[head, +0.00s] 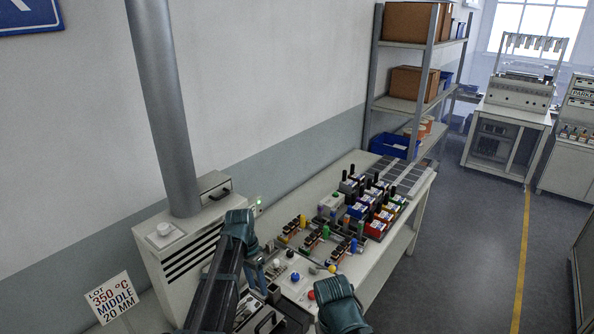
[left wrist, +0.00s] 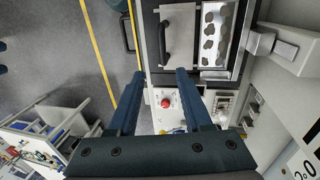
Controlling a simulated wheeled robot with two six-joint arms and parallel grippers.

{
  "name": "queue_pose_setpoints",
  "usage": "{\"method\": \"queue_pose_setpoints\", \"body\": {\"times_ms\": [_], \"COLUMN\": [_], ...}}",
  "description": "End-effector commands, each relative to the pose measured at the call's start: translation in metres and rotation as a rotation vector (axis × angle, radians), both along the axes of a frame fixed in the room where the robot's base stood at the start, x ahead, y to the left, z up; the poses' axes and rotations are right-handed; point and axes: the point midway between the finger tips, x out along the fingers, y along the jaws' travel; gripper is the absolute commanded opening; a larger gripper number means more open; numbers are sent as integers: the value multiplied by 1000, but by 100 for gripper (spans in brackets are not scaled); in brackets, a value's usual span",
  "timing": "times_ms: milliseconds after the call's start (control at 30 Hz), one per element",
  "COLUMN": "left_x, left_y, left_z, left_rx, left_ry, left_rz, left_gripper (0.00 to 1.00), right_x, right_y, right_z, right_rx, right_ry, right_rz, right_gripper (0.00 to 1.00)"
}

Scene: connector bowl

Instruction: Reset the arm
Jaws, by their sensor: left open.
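My left arm reaches in from the lower left in the head view. My left gripper (head: 258,280) points down beside the near end of the workbench, at the grey furnace-like cabinet (head: 185,240). In the left wrist view its two fingers (left wrist: 160,74) are spread apart with nothing between them. A red button (left wrist: 166,102) on a white panel shows beyond the fingers. Part of my right arm (head: 340,303) shows at the bottom centre of the head view, but its fingers are hidden.
The workbench (head: 398,240) carries coloured bins (head: 376,227) and rows of small parts. A tray with dark pieces (left wrist: 213,35) lies near a black handle (left wrist: 166,42) in the left wrist view. A sign (head: 110,297) reads 350 °C. Open floor (head: 470,235) lies right of the bench.

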Motion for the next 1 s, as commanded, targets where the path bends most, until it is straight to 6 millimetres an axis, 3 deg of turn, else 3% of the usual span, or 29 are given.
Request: {"method": "queue_pose_setpoints", "body": {"times_ms": [300,500,700,1000], "left_x": [-111,-168,-192,-193], "left_y": [-75,-99,-107,-108], "left_z": [-100,-141,-156,-155], "left_rx": [156,237,274,277], "left_ry": [-11,-48,-76,-80], "left_rz": [109,186,229,237], "left_gripper": [50,50,50,50], "right_x": [0,1,1,1], "right_y": [0,0,0,0], "right_z": [-97,-138,-153,-152], "right_rx": [-1,-1,-2,-2], "right_ry": [-1,-2,-2,-2], "right_rz": [5,8,10,10], "right_gripper": [50,50,50,50]}}
